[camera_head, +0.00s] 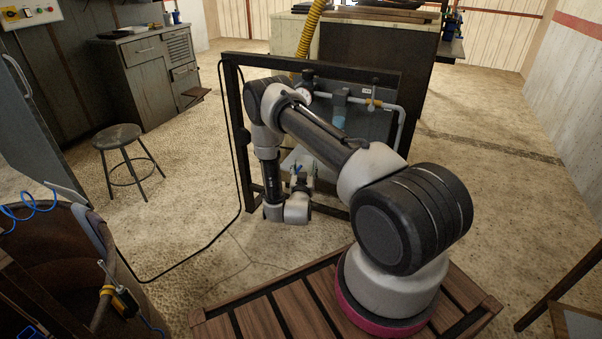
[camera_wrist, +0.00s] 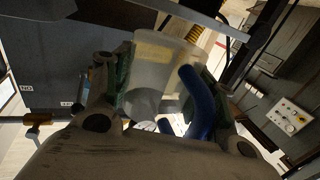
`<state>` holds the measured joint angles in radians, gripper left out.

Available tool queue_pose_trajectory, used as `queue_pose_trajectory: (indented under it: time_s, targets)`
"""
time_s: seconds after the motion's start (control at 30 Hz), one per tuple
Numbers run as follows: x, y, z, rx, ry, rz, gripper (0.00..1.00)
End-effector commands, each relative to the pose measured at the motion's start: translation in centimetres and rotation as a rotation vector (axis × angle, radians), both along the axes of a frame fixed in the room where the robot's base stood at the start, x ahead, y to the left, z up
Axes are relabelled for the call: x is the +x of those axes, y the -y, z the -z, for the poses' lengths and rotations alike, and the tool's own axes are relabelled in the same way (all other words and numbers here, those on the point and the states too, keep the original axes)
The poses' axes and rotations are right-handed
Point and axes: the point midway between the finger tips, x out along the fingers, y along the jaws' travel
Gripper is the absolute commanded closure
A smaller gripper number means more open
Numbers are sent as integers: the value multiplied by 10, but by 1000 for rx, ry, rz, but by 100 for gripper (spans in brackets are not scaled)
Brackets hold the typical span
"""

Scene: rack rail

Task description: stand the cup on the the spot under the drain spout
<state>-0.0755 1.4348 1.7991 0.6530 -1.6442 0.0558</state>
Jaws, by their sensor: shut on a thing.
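In the wrist view, my gripper (camera_wrist: 155,82) is shut on a pale translucent cup (camera_wrist: 150,68), with one finger on each side of it. A yellowish patch shows on the cup. A curved blue piece (camera_wrist: 200,105) lies along the cup's right side; I cannot tell for certain whether it is the handle. In the head view, my gripper (camera_head: 304,178) is low in front of the dark rack frame, and the cup is too small to make out there. The spot and the drain spout cannot be told apart clearly.
The rack frame (camera_head: 236,130) carries a grey pipe (camera_head: 401,120), a round gauge (camera_head: 304,91) and a yellow valve (camera_head: 373,104). A pale plate (camera_head: 296,158) sits behind my gripper. A stool (camera_head: 117,136) stands left. A black cable runs along the floor.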

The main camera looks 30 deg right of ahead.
Motion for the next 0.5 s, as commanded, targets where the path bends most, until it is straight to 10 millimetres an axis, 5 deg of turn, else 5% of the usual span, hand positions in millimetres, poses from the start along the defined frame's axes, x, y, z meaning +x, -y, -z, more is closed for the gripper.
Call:
queue_pose_trajectory:
  time_s: [0.5]
  targets:
    - [35,46,4,1,3,2,68]
